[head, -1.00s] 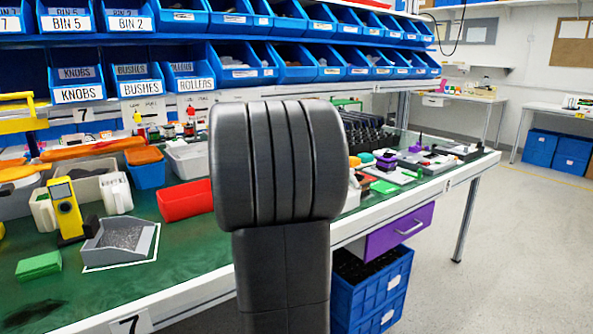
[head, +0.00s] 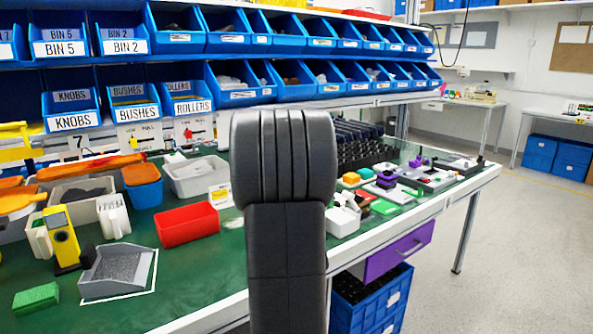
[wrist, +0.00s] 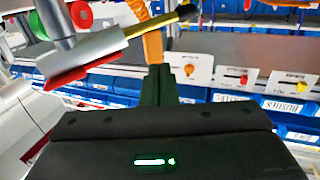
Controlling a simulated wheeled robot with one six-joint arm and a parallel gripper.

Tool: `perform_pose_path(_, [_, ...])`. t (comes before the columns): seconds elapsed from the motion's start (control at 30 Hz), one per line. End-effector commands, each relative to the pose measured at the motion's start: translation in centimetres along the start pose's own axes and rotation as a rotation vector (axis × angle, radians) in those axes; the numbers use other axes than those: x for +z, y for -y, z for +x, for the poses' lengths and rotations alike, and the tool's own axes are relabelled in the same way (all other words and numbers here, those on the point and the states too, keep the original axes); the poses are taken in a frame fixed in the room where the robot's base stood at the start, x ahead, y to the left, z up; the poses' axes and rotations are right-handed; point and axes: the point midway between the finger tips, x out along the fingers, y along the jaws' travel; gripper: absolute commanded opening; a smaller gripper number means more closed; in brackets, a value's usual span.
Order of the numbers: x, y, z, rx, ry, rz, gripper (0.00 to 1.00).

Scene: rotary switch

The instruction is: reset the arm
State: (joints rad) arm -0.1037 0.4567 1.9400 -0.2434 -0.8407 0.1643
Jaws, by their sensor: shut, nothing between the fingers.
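My gripper (wrist: 159,72) shows in the wrist view as a narrow dark pair of fingers, shut and empty, above its black body with a green light. In the head view my dark arm stands upright in the middle and hides the gripper. In the wrist view, small white switch panels stand beyond the fingers: one with a red knob (wrist: 243,80), one with a yellow knob (wrist: 301,86), and one nearer panel (wrist: 199,70) just right of the fingers. The fingers look apart from them, though depth is hard to judge. White panels (head: 139,135) also show under the shelf in the head view.
Blue labelled bins (head: 182,101) fill the shelves above the bench. A red bin (head: 187,223), grey tray (head: 116,269), yellow device (head: 62,238) and green block (head: 36,298) stand on the green bench top. The floor (head: 520,260) at right is clear.

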Motion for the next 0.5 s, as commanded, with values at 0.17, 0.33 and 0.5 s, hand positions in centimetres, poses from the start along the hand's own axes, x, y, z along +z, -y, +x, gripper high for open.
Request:
perform_pose_path(0.17, [-0.2,-0.4,-0.7,-0.056,0.003,0.001,0.0])
perform_pose_path(0.33, [-0.2,-0.7,-1.2,-0.117,0.002,0.0,0.0])
perform_pose_path(0.5, [-0.2,-1.0,-1.8,-0.18,0.003,0.002,0.0])
